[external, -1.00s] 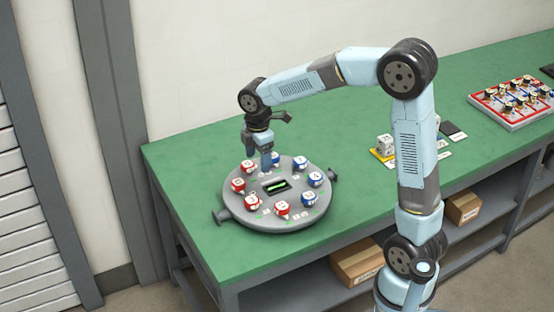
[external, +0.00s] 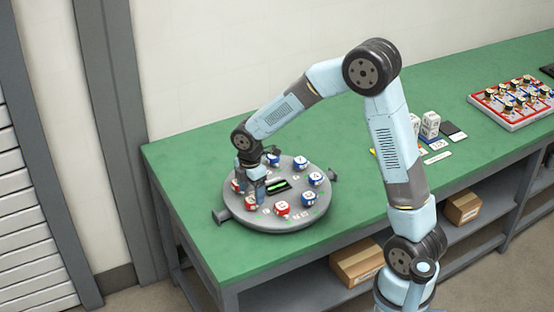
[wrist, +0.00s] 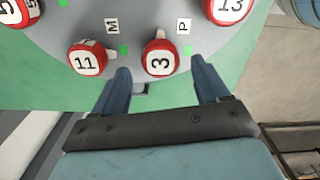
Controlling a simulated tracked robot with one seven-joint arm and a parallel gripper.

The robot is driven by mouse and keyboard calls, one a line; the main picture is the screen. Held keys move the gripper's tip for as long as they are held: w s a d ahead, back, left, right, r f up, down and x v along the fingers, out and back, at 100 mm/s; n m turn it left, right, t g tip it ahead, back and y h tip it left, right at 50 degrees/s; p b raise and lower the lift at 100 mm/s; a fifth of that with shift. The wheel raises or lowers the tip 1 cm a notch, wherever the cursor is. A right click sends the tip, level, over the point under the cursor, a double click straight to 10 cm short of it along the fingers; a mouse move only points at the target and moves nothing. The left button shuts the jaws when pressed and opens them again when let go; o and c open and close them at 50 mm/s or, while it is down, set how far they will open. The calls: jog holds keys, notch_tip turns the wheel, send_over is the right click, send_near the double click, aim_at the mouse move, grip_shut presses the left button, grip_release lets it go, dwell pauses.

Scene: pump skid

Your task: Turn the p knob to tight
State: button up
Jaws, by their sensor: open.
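The round grey dial plate (external: 285,222) lies on the green bench and carries a ring of red and blue numbered knobs. In the wrist view, the P label (wrist: 184,25) sits up and right of a red-sided knob marked 3 (wrist: 160,57). That knob's small pointer faces up in the picture, and a green mark lies to its right. My gripper (wrist: 160,70) is open, with one finger on each side of knob 3 and a gap showing on both sides. In the external view my gripper (external: 251,192) is down at the plate's left side, partly hiding the red knobs there.
Knob 11 (wrist: 87,58) with the M label (wrist: 112,26) is close left of my left finger. Knob 13 (wrist: 229,8) is at the upper right. A lit display (external: 277,184) is at the plate's middle. White blocks and a red tray (external: 513,100) stand farther right.

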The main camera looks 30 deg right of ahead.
aim_at(252, 203)
jog(key=shift+f, duration=1.45)
jog(key=shift+c, duration=0.4)
jog(key=c, duration=1)
jog(key=shift+o, duration=0.2)
